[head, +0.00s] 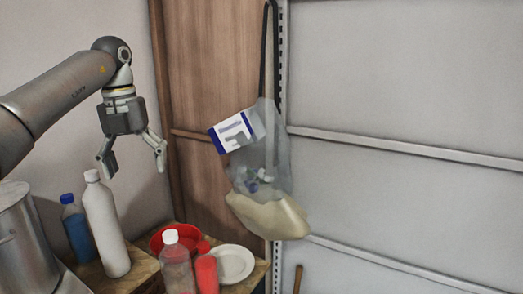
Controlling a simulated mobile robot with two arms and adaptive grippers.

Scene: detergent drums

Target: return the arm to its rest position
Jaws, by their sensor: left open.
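My left arm comes in from the left in the head view. Its gripper (133,160) hangs pointing down with the two fingers spread apart. It is open, and nothing shows between the fingers. In the picture it is above and to the right of a white bottle (104,222), with a gap between them. My right gripper is not in view.
A blue bottle (76,228) and a metal pot (20,240) stand at the left. A bag (268,213) hangs by a wooden panel.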

